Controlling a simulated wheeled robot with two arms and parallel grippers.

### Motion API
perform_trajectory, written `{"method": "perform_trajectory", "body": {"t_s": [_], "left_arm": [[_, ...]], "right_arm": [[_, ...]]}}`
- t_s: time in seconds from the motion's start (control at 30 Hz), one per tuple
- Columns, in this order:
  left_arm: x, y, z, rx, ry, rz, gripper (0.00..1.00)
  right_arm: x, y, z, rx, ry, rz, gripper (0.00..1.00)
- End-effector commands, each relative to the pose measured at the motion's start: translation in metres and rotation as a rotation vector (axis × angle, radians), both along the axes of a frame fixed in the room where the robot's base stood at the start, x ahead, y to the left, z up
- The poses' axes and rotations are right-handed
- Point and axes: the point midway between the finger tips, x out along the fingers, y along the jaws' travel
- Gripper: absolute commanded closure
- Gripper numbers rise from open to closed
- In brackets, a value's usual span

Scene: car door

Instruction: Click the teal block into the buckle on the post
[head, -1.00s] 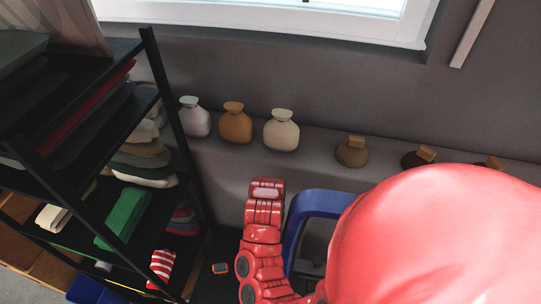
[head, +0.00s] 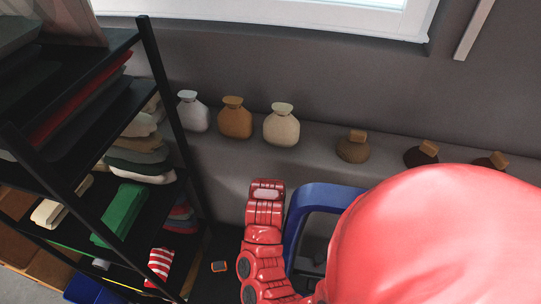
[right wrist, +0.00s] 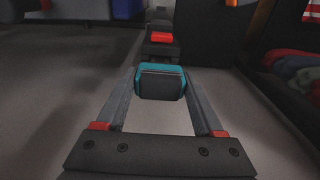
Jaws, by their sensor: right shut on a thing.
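In the right wrist view, my right gripper (right wrist: 160,84) is shut on the teal block (right wrist: 174,69), which has a dark grey face toward the camera. The block sits between the two grey fingertips. Just beyond it stands a dark buckle (right wrist: 161,51) with a red button (right wrist: 162,37) on top, in line with the block. The block hides the buckle's near end, so I cannot tell whether they touch. The post below is hidden.
In the head view, a black shelf rack (head: 153,95) with folded cloths stands at the left. Several vases and weights, including a cream vase (head: 281,128), line the wall ledge. A small orange-edged device (head: 219,266) lies low beside the rack. A window (head: 300,12) is at the top.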

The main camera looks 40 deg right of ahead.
Motion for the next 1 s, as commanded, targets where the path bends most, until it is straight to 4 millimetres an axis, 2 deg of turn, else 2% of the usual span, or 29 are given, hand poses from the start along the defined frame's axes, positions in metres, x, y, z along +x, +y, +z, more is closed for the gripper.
{"method": "perform_trajectory", "body": {"t_s": [1.0], "left_arm": [[0.000,0.000,-0.023,0.000,0.000,0.000,1.00]], "right_arm": [[0.000,0.000,-0.027,0.001,-0.001,0.001,0.87]]}}
